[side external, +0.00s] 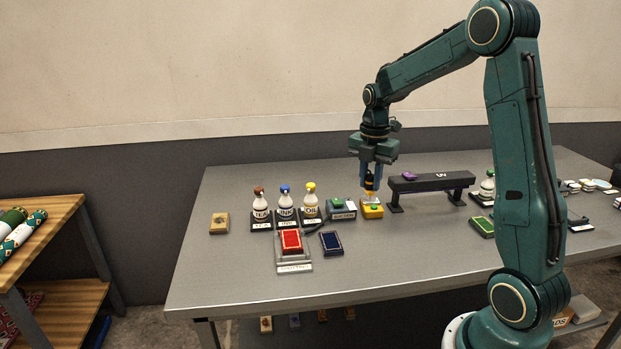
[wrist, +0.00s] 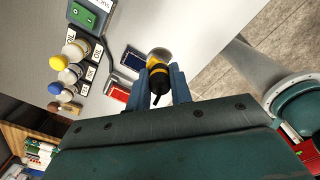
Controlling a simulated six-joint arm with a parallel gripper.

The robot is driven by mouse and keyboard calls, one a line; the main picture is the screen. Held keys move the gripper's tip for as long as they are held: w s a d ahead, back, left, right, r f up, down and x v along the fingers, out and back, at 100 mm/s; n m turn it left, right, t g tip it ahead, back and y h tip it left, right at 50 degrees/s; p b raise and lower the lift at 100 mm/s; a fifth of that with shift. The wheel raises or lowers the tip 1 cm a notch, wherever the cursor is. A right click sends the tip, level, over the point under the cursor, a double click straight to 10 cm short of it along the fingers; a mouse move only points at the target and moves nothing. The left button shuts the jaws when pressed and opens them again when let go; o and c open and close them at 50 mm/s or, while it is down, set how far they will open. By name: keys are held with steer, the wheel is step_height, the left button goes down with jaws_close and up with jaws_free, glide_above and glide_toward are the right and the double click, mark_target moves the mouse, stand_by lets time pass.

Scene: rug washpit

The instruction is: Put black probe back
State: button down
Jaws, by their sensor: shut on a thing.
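My gripper (side external: 370,184) points down over the table and is shut on a black-and-yellow probe-like piece (side external: 369,181). In the wrist view this piece (wrist: 158,76) sits between the two blue fingers (wrist: 162,88), with a pale rounded end beyond the yellow part. In the side view its lower end is just above or at a yellow block (side external: 372,212) with a green top; I cannot tell whether they touch. No separate all-black probe can be made out. A dark grey unit (side external: 341,210) with a green top stands just left of the yellow block.
Several bottles (side external: 285,204) with coloured caps stand left. In front are a red pad (side external: 291,241) in a grey tray and a dark blue block (side external: 331,243). A low black rack (side external: 432,182) bearing a purple piece stands close right. The front table is clear.

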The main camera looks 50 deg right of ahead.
step_height(320, 180, down, 10)
steer(key=shift+r, duration=0.15)
steer(key=shift+f, duration=2.15)
steer(key=shift+f, duration=0.15)
steer(key=c, duration=1.3)
jaws_free()
steer(key=shift+o, duration=0.2)
step_height(320, 180, up, 12)
steer(key=shift+r, duration=0.2)
